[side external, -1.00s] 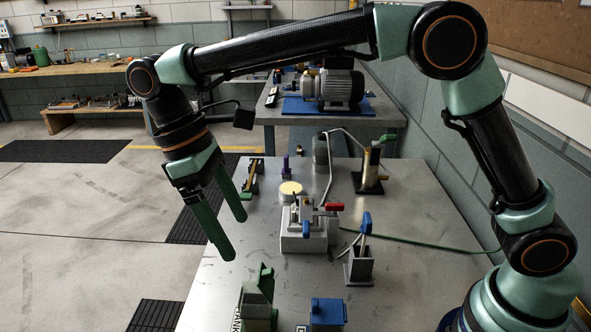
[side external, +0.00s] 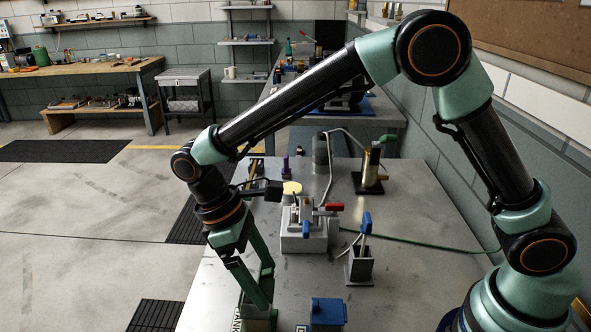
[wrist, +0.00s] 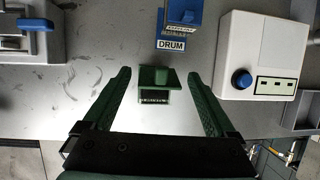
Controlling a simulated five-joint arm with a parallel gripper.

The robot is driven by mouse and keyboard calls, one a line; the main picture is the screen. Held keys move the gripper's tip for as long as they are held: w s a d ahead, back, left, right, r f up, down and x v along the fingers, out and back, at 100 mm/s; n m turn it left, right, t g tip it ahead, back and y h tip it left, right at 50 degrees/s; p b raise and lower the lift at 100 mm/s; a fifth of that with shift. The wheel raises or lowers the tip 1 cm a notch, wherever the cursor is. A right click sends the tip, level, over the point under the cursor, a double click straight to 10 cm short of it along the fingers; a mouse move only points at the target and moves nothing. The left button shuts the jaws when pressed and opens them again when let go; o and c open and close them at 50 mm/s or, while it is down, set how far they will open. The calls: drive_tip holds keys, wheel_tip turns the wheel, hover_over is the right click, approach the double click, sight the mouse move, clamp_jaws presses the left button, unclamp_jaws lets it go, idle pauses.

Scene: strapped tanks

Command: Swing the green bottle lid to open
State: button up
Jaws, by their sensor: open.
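The green bottle (wrist: 154,97) stands between my fingertips in the wrist view, with a pale label on its dark near side. Its green lid (wrist: 153,77) is the flat top with a raised block at its middle. I cannot tell whether the lid is swung up at all. My gripper (wrist: 160,76) is open, with one finger on each side of the bottle and a gap on both sides.
A blue-lidded box (side external: 327,312) labelled DRUM stands close by. A white box with a blue knob (wrist: 242,82) is right of it in the wrist view. A grey clamp block (side external: 303,240) and a blue-handled stand (side external: 361,262) are further back on the metal table (side external: 225,270).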

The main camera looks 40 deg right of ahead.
drive_tip(key=shift+s+d+f, duration=0.1)
drive_tip(key=shift+s+f, duration=0.05)
drive_tip(key=shift+f, duration=0.3)
drive_tip(key=c, duration=1.4)
drive_tip(key=shift+s+d+r+t+y, duration=0.15)
drive_tip(key=shift+s+d+t+y, duration=0.2)
drive_tip(key=shift+t+y, duration=0.5)
drive_tip(key=shift+s+d+t+y, duration=0.2)
drive_tip(key=shift+t+y, duration=0.25)
drive_tip(key=shift+t, duration=0.45)
drive_tip(key=shift+s+d+t+y, duration=0.2)
drive_tip(key=shift+t+y, duration=0.2)
drive_tip(key=shift+t, duration=0.45)
drive_tip(key=o, duration=1.4)
